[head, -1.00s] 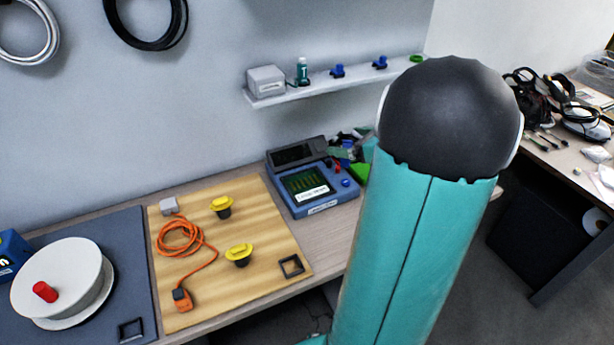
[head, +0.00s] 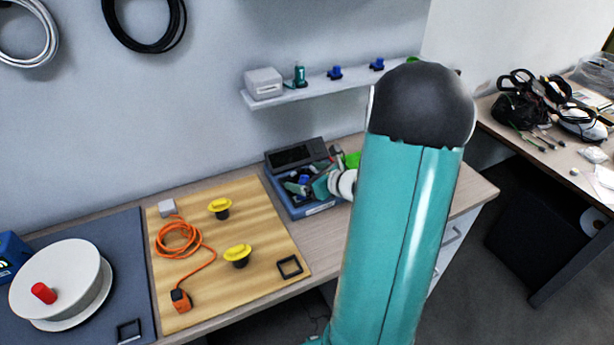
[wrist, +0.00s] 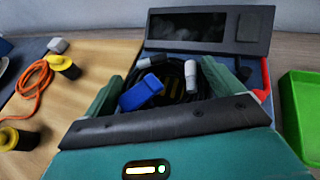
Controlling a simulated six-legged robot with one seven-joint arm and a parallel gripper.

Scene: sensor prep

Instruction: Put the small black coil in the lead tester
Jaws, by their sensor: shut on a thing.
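The small black coil (wrist: 172,70) is between my gripper's green fingers (wrist: 166,84) in the wrist view, with a blue plug (wrist: 140,93) and grey-white ends on it. My gripper is shut on it. The lead tester is a blue box with a dark upright panel at its back (wrist: 208,28); it also shows in the head view (head: 296,155). In the head view my gripper (head: 308,184) is over the tester's front part and covers most of its face. Whether the coil touches the tester I cannot tell.
A wooden board (head: 250,205) left of the tester holds an orange cord (head: 178,240) and two yellow-topped knobs (head: 220,207). A green tray (wrist: 302,110) stands close to the tester's right. A shelf (head: 330,82) hangs above. A larger black coil (head: 145,40) hangs on the wall.

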